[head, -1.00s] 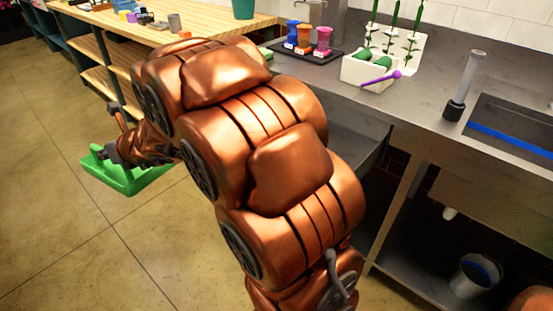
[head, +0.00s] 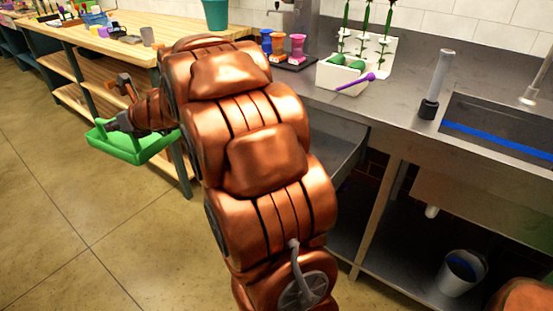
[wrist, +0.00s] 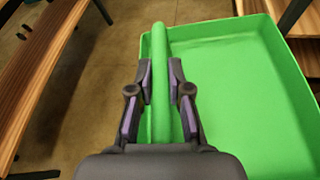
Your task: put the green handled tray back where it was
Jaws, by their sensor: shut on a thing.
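The green handled tray (head: 139,149) hangs in the air over the floor at the left of the head view, roughly level. In the wrist view the tray (wrist: 240,90) shows its empty inside and, at its left side, its long green handle (wrist: 161,60). My gripper (wrist: 164,98) has one finger on each side of this handle and is shut on it. In the head view my gripper (head: 119,118) is at the tray's back left, partly hidden by my copper arm.
A wooden workbench (head: 105,43) with shelves stands behind the tray, holding a teal pot (head: 215,13) and small items. To the right is a steel counter (head: 400,100) with colored spools (head: 297,45), a white flower holder (head: 342,76) and a sink. Open floor lies at the left.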

